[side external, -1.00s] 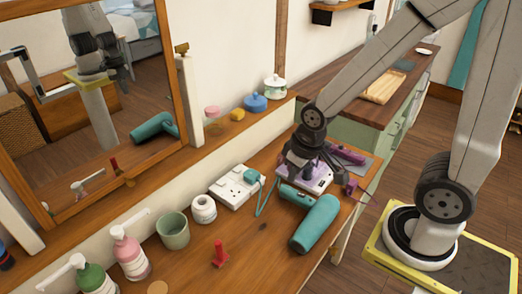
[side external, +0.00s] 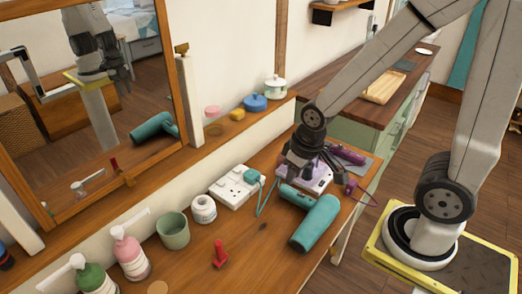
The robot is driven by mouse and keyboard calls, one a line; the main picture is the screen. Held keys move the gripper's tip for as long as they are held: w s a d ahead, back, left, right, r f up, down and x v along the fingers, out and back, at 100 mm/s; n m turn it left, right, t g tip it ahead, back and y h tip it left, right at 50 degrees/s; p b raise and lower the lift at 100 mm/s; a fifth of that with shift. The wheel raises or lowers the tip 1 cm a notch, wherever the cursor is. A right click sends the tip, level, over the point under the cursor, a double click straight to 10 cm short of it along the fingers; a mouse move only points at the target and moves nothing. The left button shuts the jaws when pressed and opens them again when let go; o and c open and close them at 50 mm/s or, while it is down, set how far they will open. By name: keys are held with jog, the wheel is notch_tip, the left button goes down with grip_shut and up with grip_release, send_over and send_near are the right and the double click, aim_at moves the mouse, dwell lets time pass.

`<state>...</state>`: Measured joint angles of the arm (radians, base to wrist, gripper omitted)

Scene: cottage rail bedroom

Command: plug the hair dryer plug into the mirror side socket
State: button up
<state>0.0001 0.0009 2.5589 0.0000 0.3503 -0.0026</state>
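The teal hair dryer (side external: 317,222) lies on the wooden dressing table, its handle toward the lilac socket block. A teal cord (side external: 262,197) runs near it to a teal plug (side external: 251,176), which sits at the far right end of the white socket block (side external: 228,190), on the mirror side. Whether its pins are fully seated cannot be seen. My gripper (side external: 309,170) points down over the lilac socket block (side external: 321,182), to the right of the teal plug and apart from it. Its fingertips are small and dark, so its opening and any contact are unclear.
A purple appliance (side external: 347,155) and purple plug (side external: 350,187) with cord lie by the lilac block. A white roll (side external: 203,209), green cup (side external: 173,231), red item (side external: 220,254) and pump bottles (side external: 130,253) stand left. The mirror (side external: 90,110) stands behind.

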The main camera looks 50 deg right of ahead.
jog(key=o, duration=0.7)
jog(key=shift+w+d+n, duration=0.1)
jog(key=shift+w+n, duration=0.2)
jog(key=shift+w, duration=0.15)
jog(key=shift+o, duration=0.9)
jog(key=w+d+f+n, duration=0.2)
jog(key=w+n, duration=0.2)
jog(key=w, duration=0.2)
jog(key=w+d+f+n+g, duration=0.1)
jog(key=w+d+f+n, duration=0.1)
jog(key=w+n, duration=0.2)
jog(key=w, duration=0.2)
jog(key=shift+w, duration=0.3)
jog(key=n+g, duration=0.2)
jog(key=n, duration=0.7)
send_over(249, 174)
jog(key=f, duration=0.8)
jog(key=shift+s+a+f, duration=0.25)
jog(key=shift+s+f, duration=0.05)
jog(key=shift+f, duration=0.05)
jog(key=shift+w+d+f, duration=0.2)
jog(key=shift+w+f, duration=0.05)
jog(key=shift+f, duration=0.1)
jog(key=shift+f, duration=3.9)
jog(key=shift+c, duration=0.2)
